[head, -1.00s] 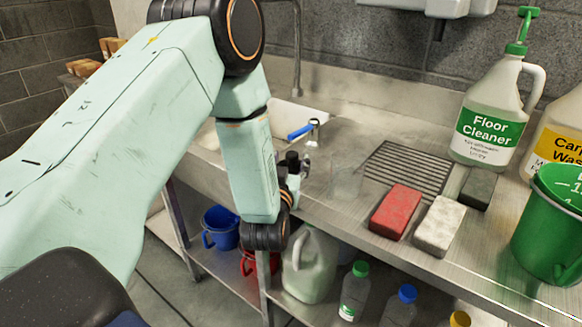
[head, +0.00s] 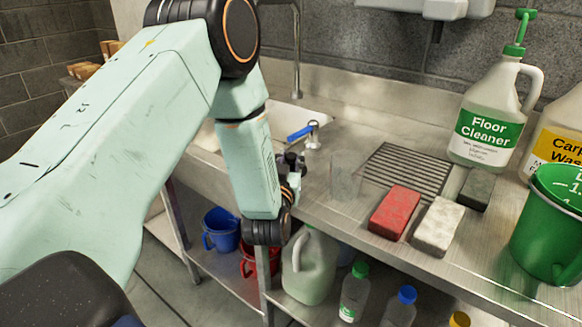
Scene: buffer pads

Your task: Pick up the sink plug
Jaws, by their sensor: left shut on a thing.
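My left gripper (head: 290,166) is at the front edge of the metal counter, just right of the sink basin (head: 206,138). It is mostly hidden behind my own forearm and wrist. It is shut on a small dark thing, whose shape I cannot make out. I cannot see the sink plug clearly anywhere else, and much of the basin is hidden by my arm. My right gripper is not in view.
A clear tumbler (head: 345,176) stands close right of my gripper. A blue-handled tap (head: 301,132) is behind it. Red (head: 395,212), white (head: 437,226) and dark (head: 476,189) sponges, a floor cleaner jug (head: 487,127) and a green bucket (head: 548,235) stand to the right.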

